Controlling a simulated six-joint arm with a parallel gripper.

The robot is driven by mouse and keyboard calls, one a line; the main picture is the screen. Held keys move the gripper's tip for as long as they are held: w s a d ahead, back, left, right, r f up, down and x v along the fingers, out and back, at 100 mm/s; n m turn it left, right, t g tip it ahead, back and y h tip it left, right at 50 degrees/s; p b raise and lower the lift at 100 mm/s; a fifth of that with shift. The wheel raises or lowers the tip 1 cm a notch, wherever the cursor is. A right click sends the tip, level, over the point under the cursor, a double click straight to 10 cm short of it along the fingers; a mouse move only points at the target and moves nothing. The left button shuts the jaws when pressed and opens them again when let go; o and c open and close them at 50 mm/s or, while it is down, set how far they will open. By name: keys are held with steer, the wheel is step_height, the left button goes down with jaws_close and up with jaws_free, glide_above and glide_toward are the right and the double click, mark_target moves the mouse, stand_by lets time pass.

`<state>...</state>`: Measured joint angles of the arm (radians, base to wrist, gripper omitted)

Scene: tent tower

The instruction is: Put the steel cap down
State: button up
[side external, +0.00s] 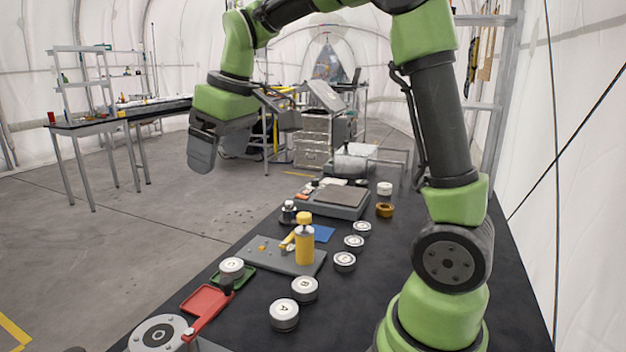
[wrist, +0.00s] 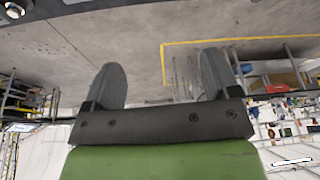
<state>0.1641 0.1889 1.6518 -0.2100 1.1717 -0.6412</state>
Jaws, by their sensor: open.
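My gripper (side external: 219,152) hangs high at the left of the dark table in the side view, its two fingers apart with nothing between them. In the wrist view its fingers (wrist: 161,78) also stand apart over bare floor. Several round silver-and-white caps stand on the table, and I cannot tell which is the steel cap. One lettered cap (side external: 232,266) sits at the green tray; two more, a near cap (side external: 284,316) and one behind it (side external: 305,289), stand at the front. A row of smaller discs (side external: 345,262) runs along the right. No cap touches my gripper.
A red tray (side external: 203,299) lies beside the green tray (side external: 248,273). A yellow cylinder (side external: 305,248) stands upright on a grey plate (side external: 285,262). Open floor lies left of the table.

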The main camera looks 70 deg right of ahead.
steer(key=s+a+m+t, duration=0.1)
steer(key=s+a+m, duration=0.1)
steer(key=s, duration=0.7)
steer(key=s+a+m+t+y, duration=0.1)
steer(key=s+a+m+t, duration=0.1)
steer(key=s, duration=0.7)
steer(key=a+m, duration=0.1)
steer(key=a, duration=0.1)
steer(key=shift+a+t, duration=0.3)
